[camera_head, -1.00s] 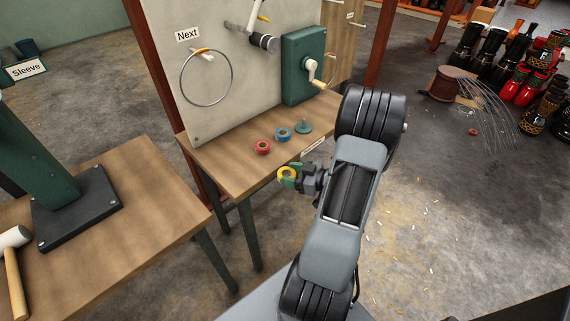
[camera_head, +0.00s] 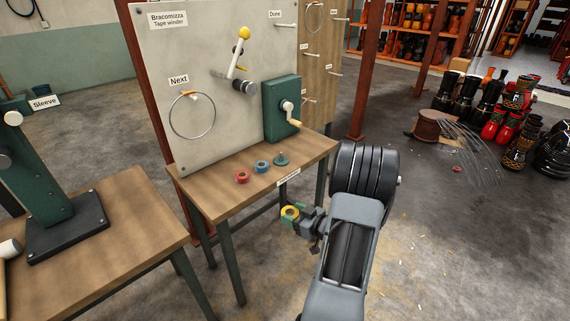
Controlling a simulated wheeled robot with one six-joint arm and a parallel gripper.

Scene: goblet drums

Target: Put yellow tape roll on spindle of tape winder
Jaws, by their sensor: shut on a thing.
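The yellow tape roll (camera_head: 284,210) is between the fingers of my gripper (camera_head: 293,214). My gripper is shut on it and holds it in front of the tape winder's table, to the right of and lower in the picture than the loose rolls. The tape winder (camera_head: 200,60) is an upright pale board with a "Bracomizza Tape winder" label above a wooden shelf. The gripper partly covers the roll.
A red roll (camera_head: 242,177) and a blue roll (camera_head: 262,167) lie left of the disc. A green crank box (camera_head: 280,108) stands behind it. Another wooden table (camera_head: 120,230) is at left. Goblet drums (camera_head: 490,110) stand at far right.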

